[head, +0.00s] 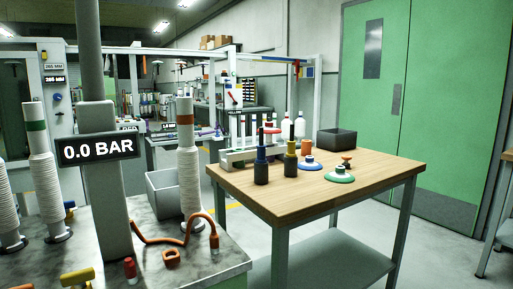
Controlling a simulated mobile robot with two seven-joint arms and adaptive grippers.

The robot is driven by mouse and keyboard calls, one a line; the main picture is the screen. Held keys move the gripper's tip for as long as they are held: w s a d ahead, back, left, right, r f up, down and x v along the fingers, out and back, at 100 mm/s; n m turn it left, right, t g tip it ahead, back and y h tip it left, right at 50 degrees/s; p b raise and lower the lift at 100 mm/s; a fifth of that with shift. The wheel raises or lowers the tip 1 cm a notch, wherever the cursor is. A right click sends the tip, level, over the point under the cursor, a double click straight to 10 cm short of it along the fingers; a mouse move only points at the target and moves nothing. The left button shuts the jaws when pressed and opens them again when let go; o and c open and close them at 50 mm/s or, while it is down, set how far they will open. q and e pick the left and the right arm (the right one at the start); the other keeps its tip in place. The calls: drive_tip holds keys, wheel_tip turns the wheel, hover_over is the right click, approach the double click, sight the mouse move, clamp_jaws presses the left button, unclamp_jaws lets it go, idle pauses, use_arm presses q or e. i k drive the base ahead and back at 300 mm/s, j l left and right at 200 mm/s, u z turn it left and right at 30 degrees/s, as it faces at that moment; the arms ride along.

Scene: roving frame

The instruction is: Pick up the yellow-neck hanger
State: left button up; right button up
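On the wooden table (325,192) several small upright pieces stand in a group. One is a dark cylinder with a yellow neck (291,158) and a thin dark stem, which looks like the yellow-neck hanger. To its left and nearer stands a similar dark piece with a blue neck (261,164). An orange piece (306,147) stands just behind it to the right. Neither of my grippers is in view.
Floor is clear between table and green doors (449,110).

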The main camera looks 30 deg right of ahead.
sight(291, 153)
drive_tip(key=i+l+u, duration=0.2)
drive_tip(key=l, duration=0.35)
drive_tip(key=l+u, duration=0.25)
drive_tip(key=l, duration=0.3)
drive_tip(key=i+l, duration=0.1)
drive_tip(key=l, duration=0.5)
drive_tip(key=l+u, duration=0.1)
drive_tip(key=l, duration=0.45)
drive_tip(key=i, duration=0.05)
